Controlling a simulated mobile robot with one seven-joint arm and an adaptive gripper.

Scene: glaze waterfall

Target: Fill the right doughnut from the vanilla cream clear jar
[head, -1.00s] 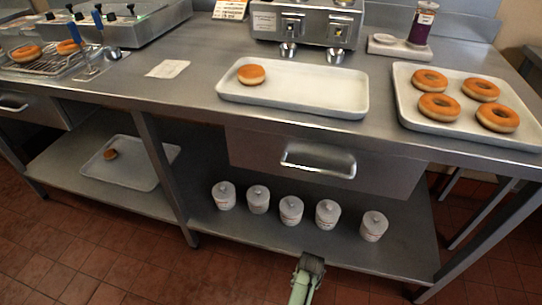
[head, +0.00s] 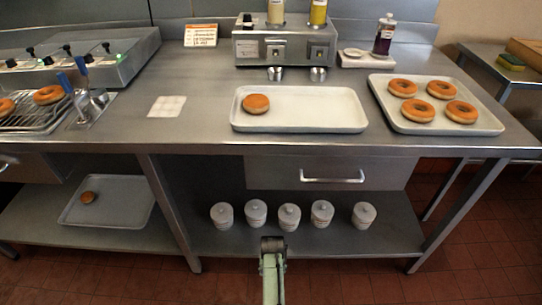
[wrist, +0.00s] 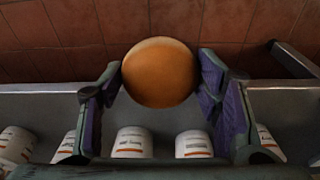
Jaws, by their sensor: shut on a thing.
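My gripper (wrist: 160,95) is shut on a round, hole-less doughnut (wrist: 160,72) with a golden-brown face, held between its purple-lined fingers in the wrist view. In the head view my gripper (head: 272,244) is low, in front of the lower shelf, and the held doughnut is hidden there. Another hole-less doughnut (head: 256,103) sits at the left of a white tray (head: 310,123) on the counter. Behind it stands a two-spout dispenser (head: 284,46) with a pale cream clear jar (head: 276,12) on the left and a yellow clear jar (head: 318,12) on the right.
Several ring doughnuts lie on the right tray (head: 385,112). A purple jar (head: 384,36) stands behind. Several white lidded pots (head: 289,217) line the lower shelf. A wire rack with doughnuts (head: 20,116) is at left. The white tray's middle and right are clear.

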